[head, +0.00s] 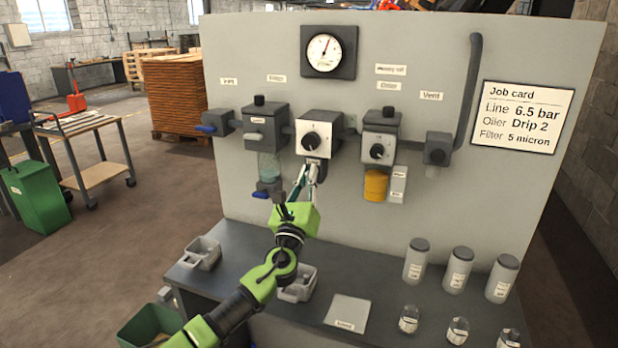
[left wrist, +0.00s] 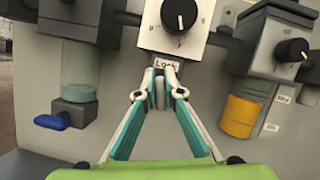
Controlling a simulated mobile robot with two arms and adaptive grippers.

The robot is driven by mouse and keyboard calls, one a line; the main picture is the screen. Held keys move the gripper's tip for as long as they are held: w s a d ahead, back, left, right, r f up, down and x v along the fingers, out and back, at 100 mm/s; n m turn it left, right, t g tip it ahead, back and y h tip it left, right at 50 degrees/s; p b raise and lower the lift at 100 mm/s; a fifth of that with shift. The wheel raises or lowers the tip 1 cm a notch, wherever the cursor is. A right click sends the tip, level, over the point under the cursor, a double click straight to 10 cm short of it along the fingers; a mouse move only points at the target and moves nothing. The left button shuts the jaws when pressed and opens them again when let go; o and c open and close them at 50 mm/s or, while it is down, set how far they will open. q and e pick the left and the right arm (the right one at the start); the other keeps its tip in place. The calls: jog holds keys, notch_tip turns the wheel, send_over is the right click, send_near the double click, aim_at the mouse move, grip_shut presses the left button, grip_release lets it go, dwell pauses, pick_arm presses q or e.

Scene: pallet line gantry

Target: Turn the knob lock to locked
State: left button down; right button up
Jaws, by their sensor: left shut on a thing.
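The white regulator block (head: 328,124) is on the panel, with a black round knob (head: 311,141) on its front. In the left wrist view the knob (left wrist: 180,14) shows at the top, with a "Lock" label (left wrist: 166,62) on the block's lower edge. My left gripper (head: 311,168) reaches up to the underside of the block. Its fingertips (left wrist: 166,72) are close together just below the label, shut on a small part there. The fingers hide most of that part, so I cannot tell its position. My right gripper is not in view.
To the left is a filter with a clear bowl (head: 269,165) and blue drain lever. To the right is an oiler with a yellow bowl (head: 376,185). A gauge (head: 328,52) is above. Bottles (head: 416,260) and trays (head: 200,254) stand on the bench (head: 250,262) below.

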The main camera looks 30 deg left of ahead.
pick_arm(q)
jog(key=n+g+y, duration=0.1)
jog(key=n, duration=0.2)
jog(key=n+g+y, duration=0.1)
jog(key=n, duration=0.2)
jog(key=shift+a, duration=0.15)
jog(key=n+g+p, duration=0.1)
jog(key=n, duration=0.1)
jog(key=n+g+y, duration=0.1)
jog(key=n, duration=0.2)
jog(key=shift+a+f+p, duration=0.15)
jog(key=shift+p, duration=0.2)
jog(key=n+g+p, duration=0.1)
jog(key=n, duration=0.2)
jog(key=shift+f+n+p, duration=0.1)
jog(key=shift+n+p, duration=0.25)
jog(key=shift+n, duration=0.05)
jog(key=shift+s+a+f+n+g+p, duration=0.15)
jog(key=shift+n+g+p, duration=0.25)
jog(key=shift+n, duration=0.3)
jog(key=shift+w+d+f+n+g+p, duration=0.1)
jog(key=shift+n+g+p, duration=0.3)
jog(key=shift+n, duration=0.3)
jog(key=shift+f, duration=0.1)
jog(key=c, duration=2.1)
grip_release()
jog(key=shift+a, duration=0.1)
jog(key=shift+c, duration=0.2)
jog(key=v, duration=1.2)
